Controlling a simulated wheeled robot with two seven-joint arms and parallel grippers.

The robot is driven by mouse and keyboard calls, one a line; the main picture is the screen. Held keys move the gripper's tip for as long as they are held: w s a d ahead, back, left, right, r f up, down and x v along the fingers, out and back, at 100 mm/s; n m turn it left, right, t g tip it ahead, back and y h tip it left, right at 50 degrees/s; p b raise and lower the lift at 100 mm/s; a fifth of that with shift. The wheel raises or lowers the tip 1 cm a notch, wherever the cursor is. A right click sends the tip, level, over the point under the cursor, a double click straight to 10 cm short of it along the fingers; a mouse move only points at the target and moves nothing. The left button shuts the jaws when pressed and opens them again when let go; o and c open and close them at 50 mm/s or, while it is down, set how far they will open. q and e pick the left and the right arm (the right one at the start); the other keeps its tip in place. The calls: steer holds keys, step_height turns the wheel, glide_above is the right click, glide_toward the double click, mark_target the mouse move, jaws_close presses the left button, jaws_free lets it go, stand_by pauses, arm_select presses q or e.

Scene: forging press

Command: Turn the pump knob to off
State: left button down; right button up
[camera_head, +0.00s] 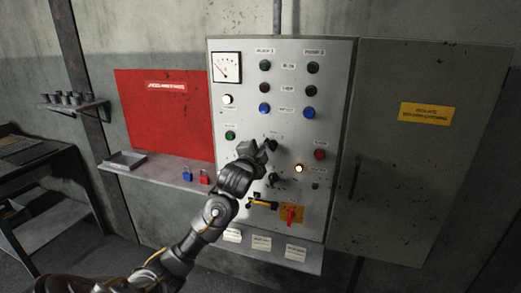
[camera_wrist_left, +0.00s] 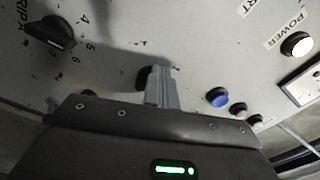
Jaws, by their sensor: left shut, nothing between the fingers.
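A black knob (camera_head: 271,145) sits in the middle of the grey control panel (camera_head: 333,110), and a second black knob (camera_head: 273,179) sits below it. Their labels are too small to read in the head view. My left gripper (camera_head: 258,149) is shut and empty, its fingertips right at the upper knob and partly covering it. In the left wrist view the shut fingers (camera_wrist_left: 161,87) lie in front of a dark round part (camera_wrist_left: 145,77), mostly hidden; I cannot tell whether they touch. A black pointer knob (camera_wrist_left: 50,34) with a numbered scale shows at upper left there.
Around the gripper are a green button (camera_head: 230,135), a red button (camera_head: 320,155), a lit button (camera_head: 299,169) and a red rotary switch (camera_head: 291,214). A shelf (camera_head: 150,170) with padlocks stands left of the panel. The cabinet door (camera_head: 420,150) on the right has a handle.

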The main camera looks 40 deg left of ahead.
steer(key=shift+r+p, duration=2.35)
stand_by(5.1)
